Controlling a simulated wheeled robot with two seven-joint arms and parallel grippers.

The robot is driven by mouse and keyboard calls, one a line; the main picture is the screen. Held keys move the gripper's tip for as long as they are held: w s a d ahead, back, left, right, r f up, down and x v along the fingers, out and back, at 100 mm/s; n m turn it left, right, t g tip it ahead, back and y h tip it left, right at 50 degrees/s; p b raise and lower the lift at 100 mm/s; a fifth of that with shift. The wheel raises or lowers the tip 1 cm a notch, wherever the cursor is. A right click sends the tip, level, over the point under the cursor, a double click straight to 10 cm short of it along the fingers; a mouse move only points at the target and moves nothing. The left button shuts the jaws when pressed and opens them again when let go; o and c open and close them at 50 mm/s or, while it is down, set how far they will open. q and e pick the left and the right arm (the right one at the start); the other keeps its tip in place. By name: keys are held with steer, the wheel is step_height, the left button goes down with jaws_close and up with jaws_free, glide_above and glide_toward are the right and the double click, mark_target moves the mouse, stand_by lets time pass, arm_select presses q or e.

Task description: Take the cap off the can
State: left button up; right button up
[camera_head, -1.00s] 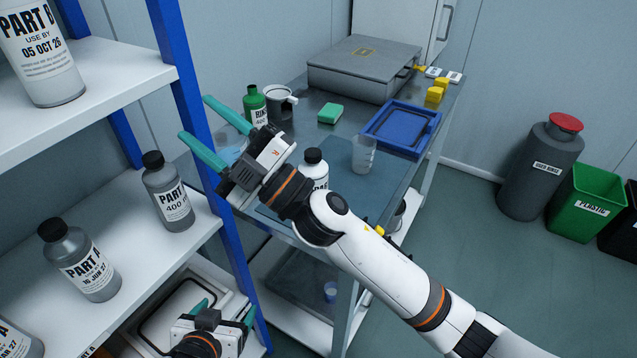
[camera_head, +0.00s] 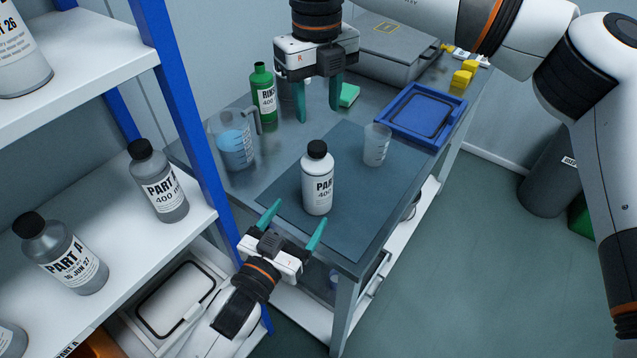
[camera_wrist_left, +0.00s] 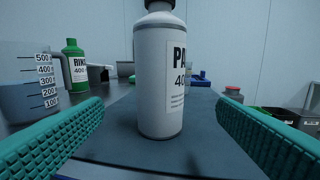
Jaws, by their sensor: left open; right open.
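The can is a white bottle (camera_head: 317,190) with a black cap (camera_head: 317,149), standing upright on a dark mat on the table. In the left wrist view the can (camera_wrist_left: 159,85) stands between and beyond the open fingers, with its cap (camera_wrist_left: 161,4) cut off at the top edge. My left gripper (camera_head: 293,222) is open just in front of the can, low, and does not appear to touch it. My right gripper (camera_head: 318,105) is open, pointing down, above and behind the can, with nothing between its fingers.
A measuring jug (camera_head: 232,145) with blue liquid and a green bottle (camera_head: 264,95) stand left of the can. A clear beaker (camera_head: 377,145) stands to its right, near a blue tray (camera_head: 424,112). A shelf post (camera_head: 186,110) rises left of the table.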

mark_target(321, 183)
arm_select(q)
steer(key=x, duration=1)
steer(key=shift+w+d, duration=0.1)
steer(key=shift+w, duration=0.2)
steer(key=shift+c, duration=0.2)
